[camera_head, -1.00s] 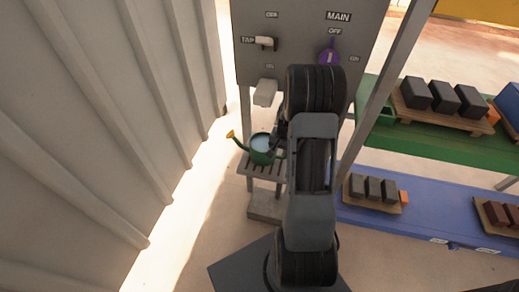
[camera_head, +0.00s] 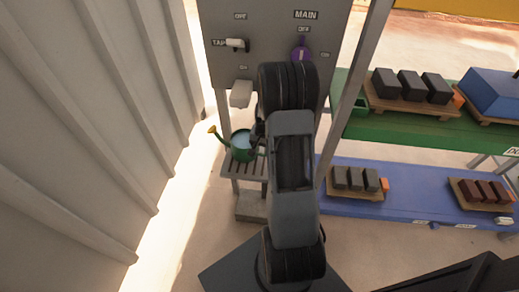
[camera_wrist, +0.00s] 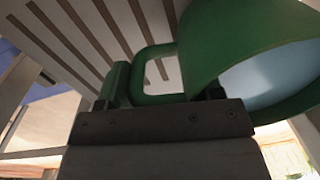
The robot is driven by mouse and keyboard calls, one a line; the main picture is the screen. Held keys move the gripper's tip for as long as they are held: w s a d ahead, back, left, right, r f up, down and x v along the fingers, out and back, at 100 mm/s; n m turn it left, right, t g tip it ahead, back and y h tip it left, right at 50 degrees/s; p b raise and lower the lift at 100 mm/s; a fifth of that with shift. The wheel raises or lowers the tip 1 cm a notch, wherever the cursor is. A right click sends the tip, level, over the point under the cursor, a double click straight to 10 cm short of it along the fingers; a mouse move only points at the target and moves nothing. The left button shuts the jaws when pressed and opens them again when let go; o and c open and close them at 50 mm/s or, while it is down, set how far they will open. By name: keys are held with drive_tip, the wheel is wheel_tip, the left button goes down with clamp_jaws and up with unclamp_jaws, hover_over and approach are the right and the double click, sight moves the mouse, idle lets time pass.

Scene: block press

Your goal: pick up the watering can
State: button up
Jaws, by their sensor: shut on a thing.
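The green watering can (camera_head: 241,148) has a yellow spout tip and a pale blue inside. It appears upright on the small slatted stand (camera_head: 230,170) below the tap; I cannot tell whether it is clear of the slats. My gripper (camera_head: 257,131) is at the can's right side, partly hidden by my arm. In the wrist view my gripper (camera_wrist: 160,98) is shut on the can's green handle (camera_wrist: 152,52). The can's body and open rim (camera_wrist: 235,40) fill the right of that view, with the slats behind.
A grey panel (camera_head: 275,65) with a white tap lever (camera_head: 236,44) and a purple main switch (camera_head: 303,55) stands behind. The spout block (camera_head: 241,93) is above the can. A corrugated wall (camera_head: 90,110) is at left. Green and blue shelves with blocks are at right.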

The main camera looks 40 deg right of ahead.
wheel_tip(320, 180, up, 3)
drive_tip(key=shift+f+p, duration=0.15)
drive_tip(key=shift+p, duration=0.15)
drive_tip(key=s+a+r+p, duration=0.3)
drive_tip(key=s+a+r, duration=0.5)
drive_tip(key=a, duration=0.3)
drive_tip(key=shift+s+r, duration=0.2)
drive_tip(key=shift+r, duration=0.45)
